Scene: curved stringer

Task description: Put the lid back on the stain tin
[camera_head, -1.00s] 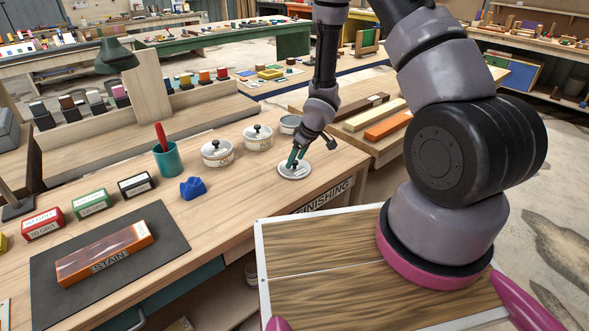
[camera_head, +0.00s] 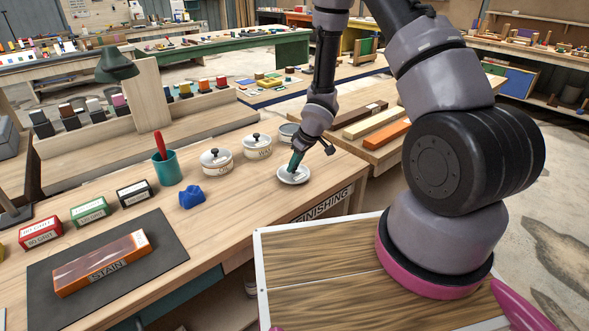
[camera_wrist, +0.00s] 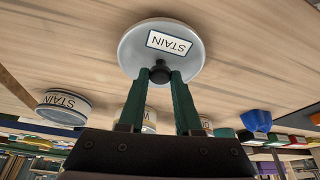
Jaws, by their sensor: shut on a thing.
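A round light-grey lid (camera_head: 293,175) with a "STAIN" label is at the near right part of the finishing bench. My gripper (camera_head: 295,163) is above it, its green fingers shut on the lid's black knob. In the wrist view my gripper (camera_wrist: 160,75) pinches the knob, and the lid's label (camera_wrist: 169,43) faces the camera. Whether the lid touches the bench is hard to tell. The stain tin (camera_head: 287,131) stands behind my wrist, without a lid and partly hidden by my arm. It also shows in the wrist view (camera_wrist: 62,108), with its own "STAIN" label.
Two lidded tins (camera_head: 216,161) (camera_head: 257,146) stand left of the stain tin. A blue lump (camera_head: 191,196) and a teal cup (camera_head: 167,167) are further left. Wood strips (camera_head: 372,122) lie on a surface at right. The bench around the lid is clear.

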